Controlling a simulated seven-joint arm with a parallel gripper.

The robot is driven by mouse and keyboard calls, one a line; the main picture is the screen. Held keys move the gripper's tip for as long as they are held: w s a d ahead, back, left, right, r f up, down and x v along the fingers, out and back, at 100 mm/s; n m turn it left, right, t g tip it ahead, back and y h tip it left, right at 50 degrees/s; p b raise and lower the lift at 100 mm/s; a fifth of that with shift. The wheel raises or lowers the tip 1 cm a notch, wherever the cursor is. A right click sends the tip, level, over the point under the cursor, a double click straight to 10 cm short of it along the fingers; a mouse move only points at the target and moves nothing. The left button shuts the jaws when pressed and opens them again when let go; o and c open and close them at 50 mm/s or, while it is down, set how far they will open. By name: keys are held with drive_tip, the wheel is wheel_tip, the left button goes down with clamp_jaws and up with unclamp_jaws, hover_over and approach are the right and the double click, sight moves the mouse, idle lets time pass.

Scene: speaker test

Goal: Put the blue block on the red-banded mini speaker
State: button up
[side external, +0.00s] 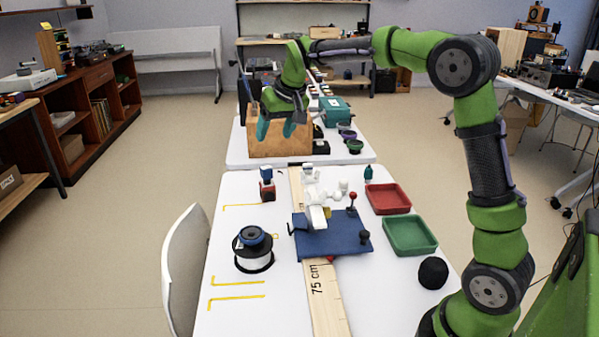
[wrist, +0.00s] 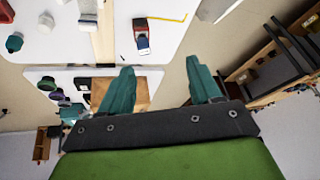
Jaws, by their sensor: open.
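A small blue block (side external: 266,171) appears to sit on top of the red-banded mini speaker (side external: 267,190), at the back left of the near table. In the wrist view the speaker (wrist: 140,25) shows a red part and a pale part, with the dark blue block (wrist: 143,44) at its lower end. Whether the block lies flat is too small to tell. My gripper (side external: 276,130) is open, with its teal fingers apart and nothing between them. It is raised beyond the speaker, near the wooden box, and the fingers (wrist: 160,68) also show in the wrist view.
A wooden box (side external: 265,142) stands on the far table. A black and white spool (side external: 252,250) and a blue board (side external: 325,240) with a white device are on the near table. Red (side external: 388,186) and green (side external: 410,250) trays lie right. Yellow corner marks lie left.

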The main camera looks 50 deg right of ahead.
drive_tip(key=s+a+r+t+y, duration=0.1)
drive_tip(key=s+a+r, duration=0.15)
drive_tip(key=s, duration=0.45)
drive_tip(key=s+a+r, duration=0.1)
drive_tip(key=s+a, duration=0.3)
drive_tip(key=s, duration=0.2)
drive_tip(key=s+a+f+y, duration=0.1)
drive_tip(key=s+a+f, duration=0.1)
drive_tip(key=s, duration=0.5)
drive_tip(key=s+a+f+t, duration=0.1)
drive_tip(key=s+a+f, duration=0.1)
drive_tip(key=s, duration=0.6)
drive_tip(key=shift+s+a+f+y, duration=0.15)
drive_tip(key=shift+a+f+y, duration=0.2)
drive_tip(key=shift+f, duration=0.2)
